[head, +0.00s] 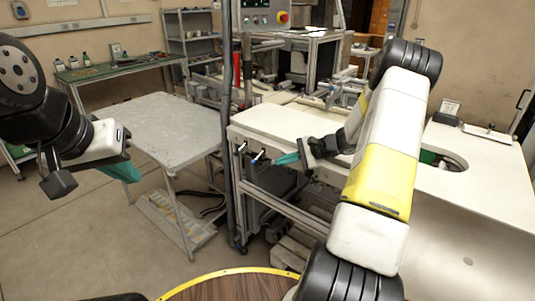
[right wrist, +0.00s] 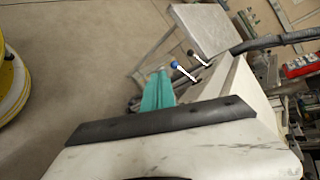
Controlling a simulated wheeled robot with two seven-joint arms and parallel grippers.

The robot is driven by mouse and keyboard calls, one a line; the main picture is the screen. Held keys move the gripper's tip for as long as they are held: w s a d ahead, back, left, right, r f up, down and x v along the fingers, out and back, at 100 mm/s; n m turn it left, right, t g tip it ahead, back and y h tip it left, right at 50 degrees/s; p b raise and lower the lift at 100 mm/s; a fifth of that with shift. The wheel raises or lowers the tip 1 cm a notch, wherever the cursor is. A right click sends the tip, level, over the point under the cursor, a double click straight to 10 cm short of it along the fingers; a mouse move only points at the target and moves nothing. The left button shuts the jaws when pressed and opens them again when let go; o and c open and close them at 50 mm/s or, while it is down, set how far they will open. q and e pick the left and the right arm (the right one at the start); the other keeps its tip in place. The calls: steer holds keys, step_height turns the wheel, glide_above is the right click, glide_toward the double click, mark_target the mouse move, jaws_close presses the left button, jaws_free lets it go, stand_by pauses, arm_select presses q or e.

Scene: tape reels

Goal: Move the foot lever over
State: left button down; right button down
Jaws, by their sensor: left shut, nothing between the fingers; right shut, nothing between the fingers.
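Two small levers with pale shafts stick out from the front edge of the white-topped machine bench (head: 285,120). One has a blue knob (right wrist: 175,64) and the other a black knob (right wrist: 191,52). In the head view the blue-knobbed lever (head: 257,157) is nearer my right gripper, and the black-knobbed lever (head: 242,146) is left of it. I cannot tell which is the foot lever. My right gripper (head: 287,159), with teal fingers, is shut and empty just right of the levers, apparently apart from them. My left gripper (head: 122,171) is shut and empty at the left, far from the levers.
A grey metal table (head: 160,122) stands left of the levers. A dark upright post (head: 232,120) with a hose rises close beside them. A slatted platform (head: 173,219) lies on the floor under the table. A wood-topped round table (head: 235,287) is at the bottom.

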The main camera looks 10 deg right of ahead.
steer(key=shift+s+a+f+n+t+h, duration=0.1)
steer(key=shift+a+f+n+t+h, duration=0.1)
steer(key=shift+f+n+h, duration=0.2)
steer(key=shift+s+a+f+n+t+h, duration=0.1)
steer(key=shift+f+n+t+h, duration=0.15)
steer(key=shift+f, duration=0.2)
steer(key=shift+r, duration=0.8)
steer(key=shift+d+r, duration=0.1)
